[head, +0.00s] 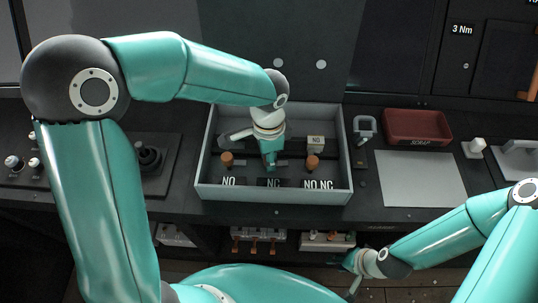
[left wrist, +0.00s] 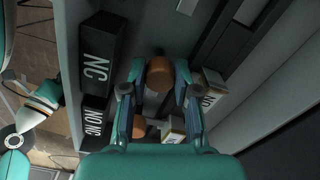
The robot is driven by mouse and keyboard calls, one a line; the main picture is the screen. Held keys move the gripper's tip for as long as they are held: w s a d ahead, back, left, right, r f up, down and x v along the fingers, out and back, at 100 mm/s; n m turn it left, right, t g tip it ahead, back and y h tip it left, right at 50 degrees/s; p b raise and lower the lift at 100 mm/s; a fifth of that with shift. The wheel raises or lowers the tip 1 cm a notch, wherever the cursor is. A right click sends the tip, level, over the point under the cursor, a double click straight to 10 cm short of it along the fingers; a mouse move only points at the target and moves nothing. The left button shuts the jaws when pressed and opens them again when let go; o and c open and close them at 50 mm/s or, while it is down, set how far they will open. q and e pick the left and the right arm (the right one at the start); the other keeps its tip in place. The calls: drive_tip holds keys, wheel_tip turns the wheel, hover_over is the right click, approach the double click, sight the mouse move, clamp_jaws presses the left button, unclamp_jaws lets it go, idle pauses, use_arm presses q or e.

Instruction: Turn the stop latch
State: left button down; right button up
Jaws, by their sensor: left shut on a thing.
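My left gripper (head: 269,163) points down into a grey open-topped tray (head: 201,168) on the console. In the left wrist view its fingers (left wrist: 159,78) are closed around an orange-brown capped piece (left wrist: 160,70), near the NC label (left wrist: 96,68). In the head view the gripper hides this piece. Two similar orange-brown pieces stand to the left (head: 227,159) and right (head: 312,161) of the gripper. I cannot tell which part is the stop latch; a grey hooked fitting (head: 365,128) stands right of the tray. My right gripper (head: 353,276) hangs low, away from the tray; its jaws are unclear.
Labels line the tray's front, including NO (head: 229,181) and NO NC (head: 318,184). A small pale labelled block (head: 316,141) is inside the tray. A red SCRAP bin (head: 417,124) and pale flat plate (head: 420,178) lie right. A dark joystick (head: 149,156) stands left.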

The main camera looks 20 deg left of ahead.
use_arm(q)
drive_tip(key=shift+w+r+m, duration=0.1)
drive_tip(key=shift+w+m, duration=0.05)
drive_tip(key=shift+m, duration=0.45)
drive_tip(key=c, duration=0.9)
unclamp_jaws()
drive_tip(key=shift+o, duration=0.2)
wheel_tip(320, 180, up, 12)
